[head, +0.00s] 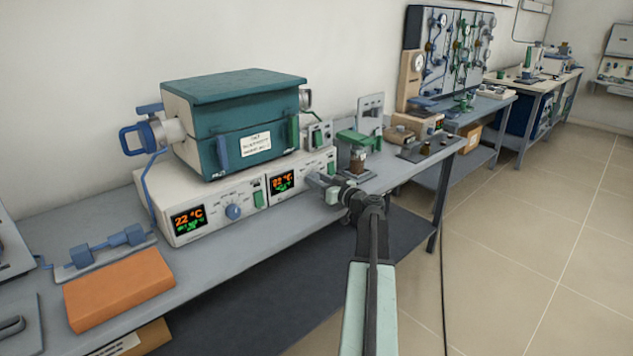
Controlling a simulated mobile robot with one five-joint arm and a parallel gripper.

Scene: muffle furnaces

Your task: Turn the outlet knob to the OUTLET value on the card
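A teal and cream furnace (232,125) stands on two controller boxes, with a white card (256,145) on its front whose text is too small to read. The right controller (285,199) has a similar display, which I cannot read surely. No knob shows there, and I cannot tell which knob is the outlet knob. Contact and finger opening are unclear.
A green-topped device (358,142) and small items stand right of the controllers. More benches stretch back right. The tiled floor (510,260) at right is clear.

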